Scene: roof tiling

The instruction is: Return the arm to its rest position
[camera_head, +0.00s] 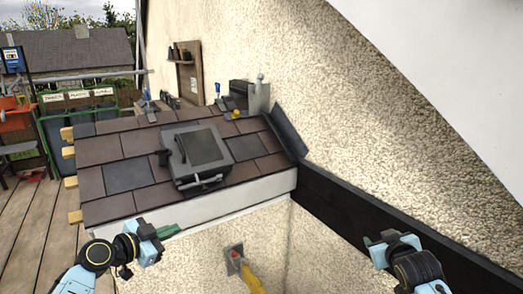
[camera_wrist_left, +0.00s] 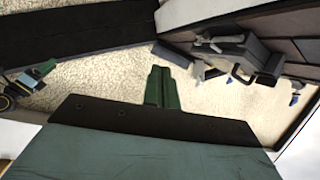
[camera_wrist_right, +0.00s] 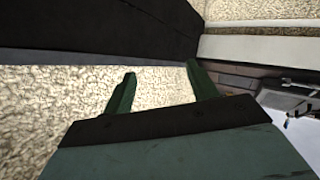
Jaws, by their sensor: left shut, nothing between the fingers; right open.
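My left gripper (camera_head: 168,232) is at the lower left of the head view, in front of the roof's front edge. Its green fingers (camera_wrist_left: 163,88) are together in the left wrist view, with nothing between them. My right gripper (camera_head: 376,240) is at the lower right of the head view, beside the dark beam. Its green fingers (camera_wrist_right: 160,90) stand apart and empty in the right wrist view. Both grippers are clear of the tiles.
The tiled roof (camera_head: 122,146) bears a grey roof window (camera_head: 199,152). A dark beam (camera_head: 400,228) runs along the rough wall (camera_head: 300,70) to the lower right. A yellow-handled trowel (camera_head: 247,275) is low in the middle. Tools lie at the roof's back, near a yellow item (camera_head: 236,114).

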